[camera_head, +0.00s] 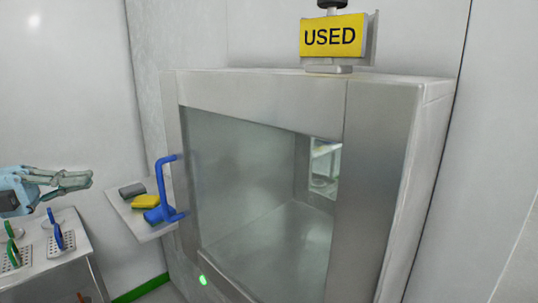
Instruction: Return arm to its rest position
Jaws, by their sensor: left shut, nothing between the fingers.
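My left gripper (76,181) comes in from the left edge, in front of the pale wall. Its fingers point right, are closed together and hold nothing. It is above the metal side table and to the left of the small shelf, apart from both. My right gripper is out of the picture.
A steel cabinet (265,90) with a glass door, a blue handle (161,190) and a yellow USED sign (333,36) fills the middle. A small shelf (127,212) bears a yellow block (145,201) and a grey block (132,190). A side table (75,243) holds scoops.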

